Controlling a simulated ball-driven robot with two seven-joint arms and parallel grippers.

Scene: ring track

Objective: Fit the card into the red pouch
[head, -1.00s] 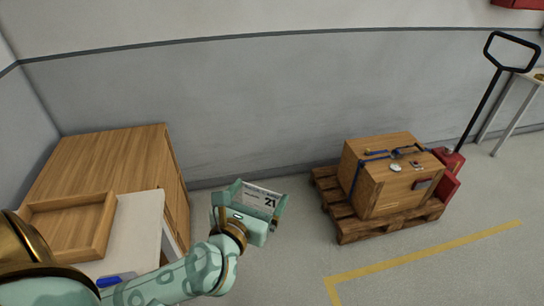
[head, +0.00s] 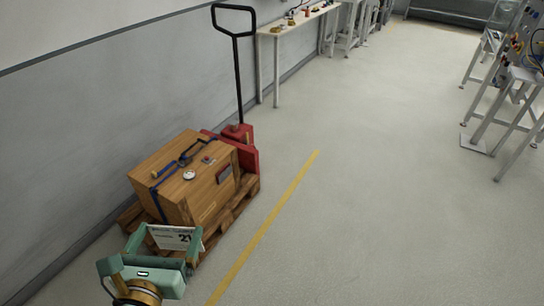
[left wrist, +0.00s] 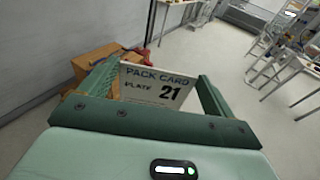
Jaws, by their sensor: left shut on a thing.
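The white card (head: 174,237), printed "PACK CARD" and "21", is held between the fingers of my left gripper (head: 166,242) at the bottom left of the head view. In the left wrist view the card (left wrist: 155,88) stands between the two green fingers, its print facing the camera. A small dark pouch-like patch (head: 224,173) with a reddish edge is on the side of the wooden crate (head: 177,205); I cannot tell for sure that it is the red pouch. The gripper is in front of the crate, apart from the patch. My right gripper is not in view.
The crate, with blue straps and small items on top, sits on a wooden pallet (head: 236,209). A red pallet jack (head: 245,155) with a black handle stands behind it. A yellow floor line (head: 265,227) runs alongside. Tables stand farther back and at right; the middle floor is clear.

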